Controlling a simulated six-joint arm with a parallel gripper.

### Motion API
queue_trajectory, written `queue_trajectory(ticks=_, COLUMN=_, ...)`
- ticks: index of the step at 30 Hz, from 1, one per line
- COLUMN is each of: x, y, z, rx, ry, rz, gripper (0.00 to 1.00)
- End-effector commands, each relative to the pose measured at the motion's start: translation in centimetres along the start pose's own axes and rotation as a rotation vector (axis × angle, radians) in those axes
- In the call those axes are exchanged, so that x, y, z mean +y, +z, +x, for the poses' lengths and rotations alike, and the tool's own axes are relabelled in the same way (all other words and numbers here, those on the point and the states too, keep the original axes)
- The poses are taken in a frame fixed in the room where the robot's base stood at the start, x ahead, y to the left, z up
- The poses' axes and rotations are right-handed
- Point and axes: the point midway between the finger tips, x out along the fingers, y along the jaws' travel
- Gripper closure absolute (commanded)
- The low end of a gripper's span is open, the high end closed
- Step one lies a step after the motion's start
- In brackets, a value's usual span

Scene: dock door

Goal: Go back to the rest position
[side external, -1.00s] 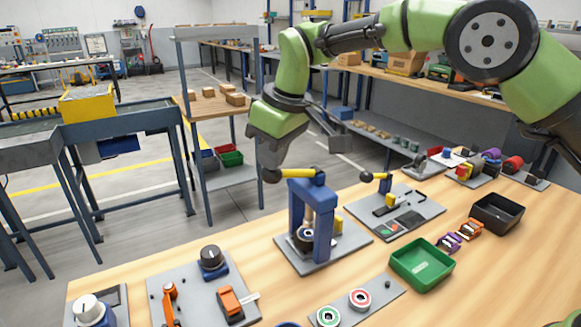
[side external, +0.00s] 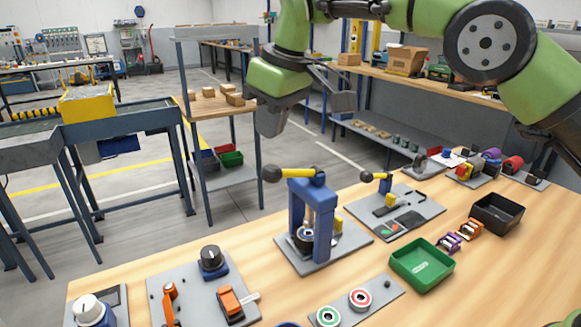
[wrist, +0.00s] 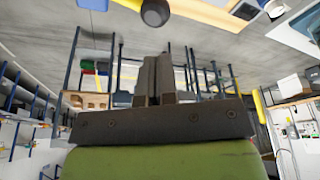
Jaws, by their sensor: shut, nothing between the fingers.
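My gripper (side external: 270,122) is in the air above the left-hand back side of the bench, higher than the blue press (side external: 321,222) and its yellow lever with a dark knob. It is clear of the lever and holds nothing. In the wrist view the two fingers (wrist: 153,80) stand close together, shut. The dark round knob (wrist: 155,12) shows at the top of the wrist view, beyond the fingertips.
The wooden bench (side external: 250,283) holds a green tray (side external: 421,265), a black bin (side external: 497,212), a plate with red and green buttons (side external: 359,299) and several lever and knob fixtures. A shelf cart (side external: 215,110) stands behind. The air around my gripper looks free.

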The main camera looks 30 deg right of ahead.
Motion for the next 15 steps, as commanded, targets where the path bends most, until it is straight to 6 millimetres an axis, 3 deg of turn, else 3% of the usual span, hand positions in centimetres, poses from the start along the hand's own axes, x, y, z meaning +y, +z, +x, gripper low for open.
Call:
queue_trajectory(ticks=8, x=0.1, y=0.1, z=-0.4, rx=0.003, ry=0.0, rz=0.008, gripper=1.0)
queue_trajectory(ticks=11, x=0.6, y=0.7, z=-2.2, rx=0.02, ry=0.001, rz=0.043, gripper=1.0)
queue_trajectory(ticks=15, x=1.5, y=3.0, z=-6.5, rx=0.064, ry=0.005, rz=0.14, gripper=1.0)
